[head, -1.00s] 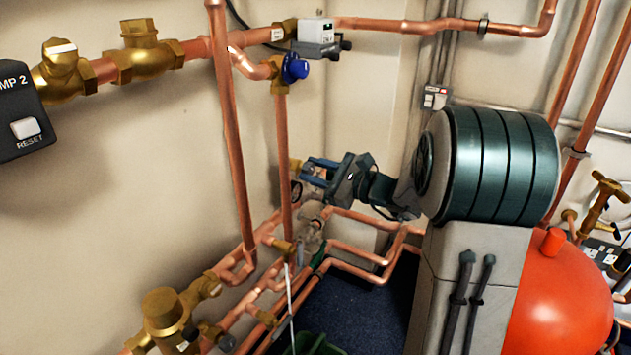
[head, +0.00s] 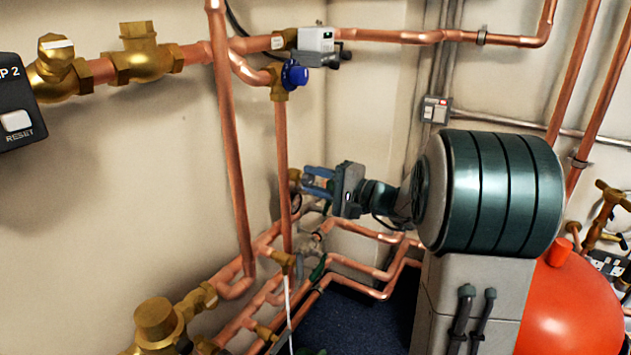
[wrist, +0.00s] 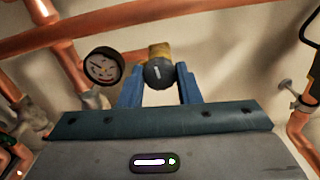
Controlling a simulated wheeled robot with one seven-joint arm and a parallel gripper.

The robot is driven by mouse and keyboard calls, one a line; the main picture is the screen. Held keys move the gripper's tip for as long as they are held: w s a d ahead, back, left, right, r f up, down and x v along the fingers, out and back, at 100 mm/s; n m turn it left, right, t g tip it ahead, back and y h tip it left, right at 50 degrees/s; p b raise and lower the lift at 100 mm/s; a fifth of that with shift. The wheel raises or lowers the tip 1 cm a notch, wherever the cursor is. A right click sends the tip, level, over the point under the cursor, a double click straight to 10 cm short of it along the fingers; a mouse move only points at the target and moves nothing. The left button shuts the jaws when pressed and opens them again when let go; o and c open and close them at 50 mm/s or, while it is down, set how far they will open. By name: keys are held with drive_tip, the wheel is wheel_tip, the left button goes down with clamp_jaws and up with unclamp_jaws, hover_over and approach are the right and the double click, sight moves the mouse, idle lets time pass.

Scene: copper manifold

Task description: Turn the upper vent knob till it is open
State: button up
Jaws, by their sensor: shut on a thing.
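A round dark knob (wrist: 158,75) with a short white mark sits on a brass fitting (wrist: 158,50) in the wrist view. The mark points nearly straight up and down in that picture. The blue fingers of my gripper (wrist: 157,71) stand on both sides of the knob and are shut on it. In the head view my gripper (head: 308,182) reaches left to a brass fitting (head: 294,175) beside the vertical copper pipe. The knob itself is mostly hidden there by the fingers.
A round dial gauge (wrist: 103,66) is close to the left finger. A vertical copper pipe (head: 283,150) runs behind the gripper, with a blue-capped valve (head: 295,74) above. Several copper pipes (head: 365,265) run below. A red tank (head: 570,310) stands at the right.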

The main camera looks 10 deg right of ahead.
drive_tip(key=n, duration=0.4)
drive_tip(key=shift+n, duration=0.4)
idle(0.4)
drive_tip(key=o, duration=1)
drive_tip(key=shift+c, duration=0.2)
drive_tip(key=shift+s+d, duration=0.1)
drive_tip(key=shift+d, duration=0.05)
drive_tip(key=p+v, duration=0.3)
drive_tip(key=v, duration=1)
drive_tip(key=shift+s+d+p, duration=0.2)
drive_tip(key=shift+s+p, duration=0.05)
drive_tip(key=shift+p, duration=0.05)
